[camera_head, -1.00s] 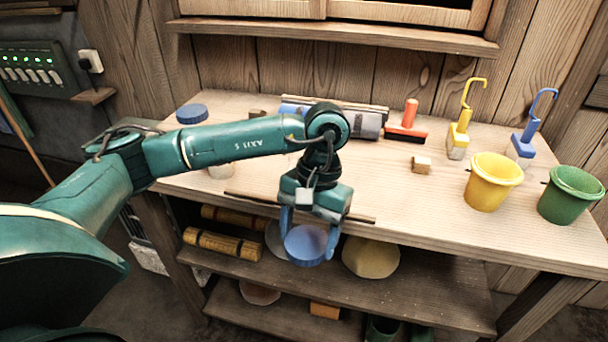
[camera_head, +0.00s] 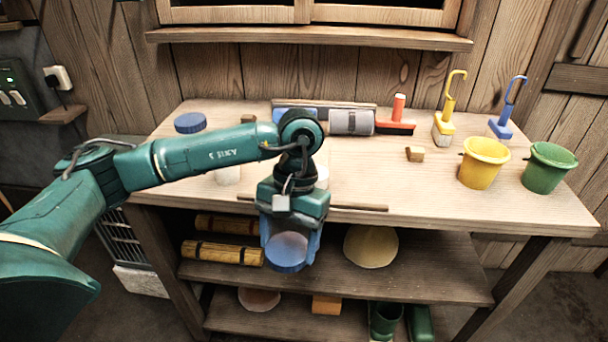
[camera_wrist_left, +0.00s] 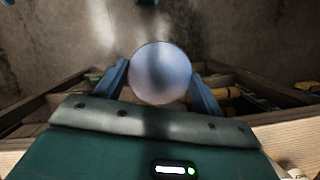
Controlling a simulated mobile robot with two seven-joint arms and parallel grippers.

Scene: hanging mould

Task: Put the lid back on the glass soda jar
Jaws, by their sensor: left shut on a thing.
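My left gripper (camera_head: 290,250) is shut on a round blue lid (camera_head: 287,255), held in front of the bench's front edge at the height of the upper shelf. In the left wrist view the lid (camera_wrist_left: 160,73) shows as a pale disc between the two fingers. A second blue round lid or lidded jar (camera_head: 190,122) stands at the back left of the bench. I cannot tell which is the glass soda jar. My right gripper is not in view.
The wooden bench (camera_head: 400,185) has a thin stick (camera_head: 350,207) along its front edge. The front right is clear.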

